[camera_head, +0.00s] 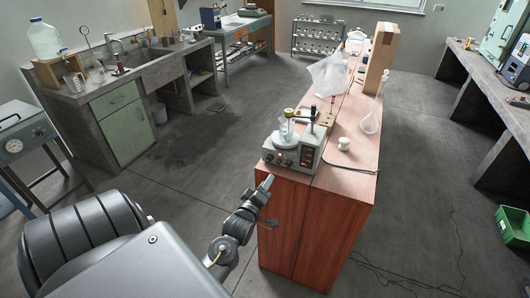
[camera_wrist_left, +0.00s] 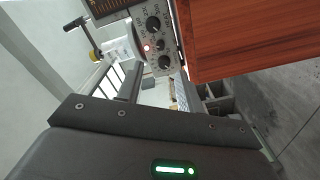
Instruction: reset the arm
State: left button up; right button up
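My left arm comes in from the lower left of the head view. Its gripper (camera_head: 268,203) is in front of the near end of the red wooden bench, below the bench top and beside its left front edge. In the left wrist view the two fingers of this gripper (camera_wrist_left: 160,90) stand apart with only background between them, so it is open and empty. My right arm and gripper are not in view.
A hotplate device with knobs (camera_head: 295,148) stands at the near end of the red bench (camera_head: 336,180); it also shows in the left wrist view (camera_wrist_left: 158,40). A glass flask (camera_head: 371,122), a white cup (camera_head: 344,143) and a tall cardboard box (camera_head: 380,55) are behind it. Open floor (camera_head: 170,185) lies left.

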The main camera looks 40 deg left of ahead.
pick_arm(q)
jog(key=shift+s, duration=0.2)
dwell(0.5)
jog(key=s+d+f+m+g+h, duration=0.1)
jog(key=s+d+f+m+g, duration=0.25)
jog(key=f, duration=0.75)
jog(key=s+d+f+m+g+h, duration=0.25)
jog(key=f+m, duration=0.25)
jog(key=f, duration=0.5)
jog(key=s+d+f+m+g+h, duration=0.1)
jog(key=s+d+f+m+g, duration=0.2)
jog(key=f, duration=0.8)
jog(key=s+d+f+m+g, duration=0.2)
jog(key=s+f, duration=0.4)
jog(key=s, duration=0.5)
jog(key=s+d+f+m+g+h, duration=0.1)
jog(key=s+d+f+m+g, duration=0.1)
jog(key=s+f, duration=0.4)
jog(key=s+d+f+m+g, duration=0.2)
jog(key=s+f, duration=0.3)
jog(key=s, duration=1.2)
jog(key=shift+d+f+m+g, duration=0.15)
jog(key=shift+f+m+g, duration=0.25)
jog(key=shift+m+g, duration=0.1)
jog(key=shift+s+b, duration=0.15)
jog(key=shift+b, duration=0.15)
